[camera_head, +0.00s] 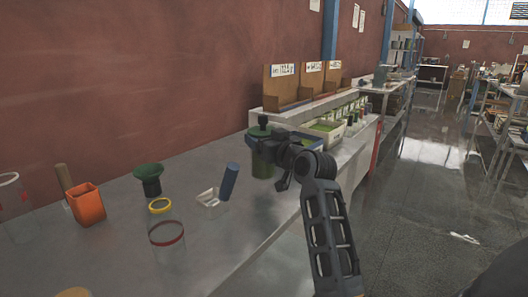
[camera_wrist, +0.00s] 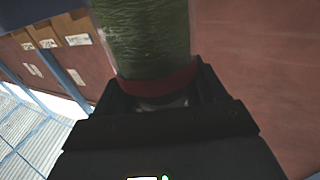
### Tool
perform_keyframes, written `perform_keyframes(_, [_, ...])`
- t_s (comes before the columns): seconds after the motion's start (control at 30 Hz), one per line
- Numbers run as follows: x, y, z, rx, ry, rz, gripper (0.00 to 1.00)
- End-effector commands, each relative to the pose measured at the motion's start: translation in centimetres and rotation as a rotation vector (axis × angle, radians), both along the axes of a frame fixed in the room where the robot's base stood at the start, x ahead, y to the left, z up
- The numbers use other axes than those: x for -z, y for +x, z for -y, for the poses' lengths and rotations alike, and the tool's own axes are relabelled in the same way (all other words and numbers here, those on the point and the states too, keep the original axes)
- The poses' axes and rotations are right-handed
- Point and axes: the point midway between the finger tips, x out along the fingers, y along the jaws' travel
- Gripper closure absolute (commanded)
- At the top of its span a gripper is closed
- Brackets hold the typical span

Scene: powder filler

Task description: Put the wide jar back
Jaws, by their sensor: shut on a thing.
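A wide jar (camera_head: 262,163) full of green material is held at the far end of my outstretched arm, in front of the raised shelf. It looks roughly upright; I cannot tell whether its base touches anything. In the wrist view the clear-walled jar (camera_wrist: 145,40) has a red band close to the fingers. My gripper (camera_head: 276,150) is shut on it, with a finger on each side in the wrist view (camera_wrist: 160,88). My wrist hides part of the jar's right side in the head view.
An orange cup (camera_head: 87,206), a dark green funnel (camera_head: 148,178), a yellow ring (camera_head: 160,205), a clear red-banded vessel (camera_head: 168,236) and a blue cylinder (camera_head: 229,181) stand on the grey bench (camera_head: 120,270). Trays (camera_head: 326,132) of green material line the shelf behind.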

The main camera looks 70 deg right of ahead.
Motion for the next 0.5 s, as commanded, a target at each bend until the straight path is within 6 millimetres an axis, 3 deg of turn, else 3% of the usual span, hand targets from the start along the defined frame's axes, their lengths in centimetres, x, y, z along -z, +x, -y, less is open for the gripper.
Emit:
perform_keyframes(0.23, [3.4, 0.0, 0.0, 0.001, 0.002, -0.002, 0.58])
perform_keyframes(0.5, [3.7, -0.1, 0.0, 0.001, 0.0, 0.0, 0.58])
